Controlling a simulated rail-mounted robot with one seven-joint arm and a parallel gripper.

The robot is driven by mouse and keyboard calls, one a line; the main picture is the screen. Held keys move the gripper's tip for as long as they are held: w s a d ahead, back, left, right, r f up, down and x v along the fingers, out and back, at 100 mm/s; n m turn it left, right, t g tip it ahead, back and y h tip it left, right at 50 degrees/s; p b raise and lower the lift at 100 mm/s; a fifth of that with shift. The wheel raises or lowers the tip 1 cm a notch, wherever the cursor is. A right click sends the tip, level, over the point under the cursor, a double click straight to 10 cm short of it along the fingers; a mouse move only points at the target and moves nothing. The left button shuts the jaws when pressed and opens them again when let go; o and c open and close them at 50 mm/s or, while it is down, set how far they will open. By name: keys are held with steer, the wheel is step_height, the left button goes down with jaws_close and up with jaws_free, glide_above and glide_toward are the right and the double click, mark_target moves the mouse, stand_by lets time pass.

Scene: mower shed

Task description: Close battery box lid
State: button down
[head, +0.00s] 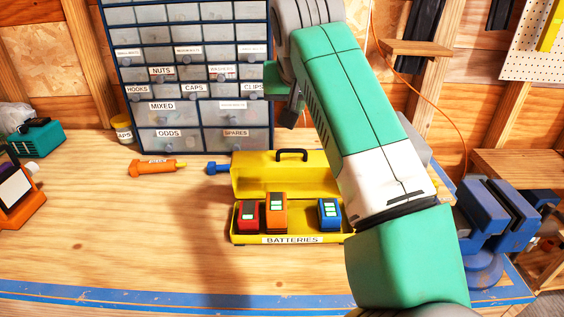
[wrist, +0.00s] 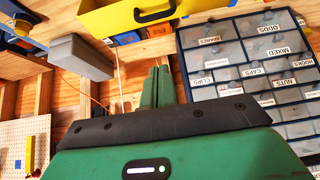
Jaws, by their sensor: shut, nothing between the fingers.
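The yellow battery box (head: 290,238) stands on the bench, labelled BATTERIES. Its lid (head: 262,176) is open, raised at the back edge, with a black handle (head: 291,153) on top. A red battery (head: 248,215), an orange battery (head: 277,213) and a blue battery (head: 329,214) sit inside. In the wrist view the yellow lid (wrist: 115,18) and its handle (wrist: 155,15) show at the top. My gripper (wrist: 157,70) has its green fingers together, empty and apart from the lid. In the head view it is above and behind the box, mostly hidden by my arm.
A labelled drawer cabinet (head: 190,80) stands behind the box on the left. An orange tool (head: 153,167) and a blue tool (head: 218,168) lie left of the lid. A blue vise (head: 497,213) stands on the right. The bench front left is clear.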

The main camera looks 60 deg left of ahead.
steer(key=b, duration=0.1)
glide_above(295, 160)
steer(key=w+a, duration=0.1)
steer(key=a, duration=0.2)
step_height(295, 160, down, 8)
steer(key=shift+w+a+r, duration=0.1)
steer(key=shift+w+r, duration=0.05)
steer(key=d, duration=0.1)
steer(key=s+d+f+b, duration=0.1)
steer(key=d, duration=0.1)
steer(key=shift+s+d+f, duration=0.1)
steer(key=shift+s, duration=0.05)
steer(key=shift+s+d, duration=0.15)
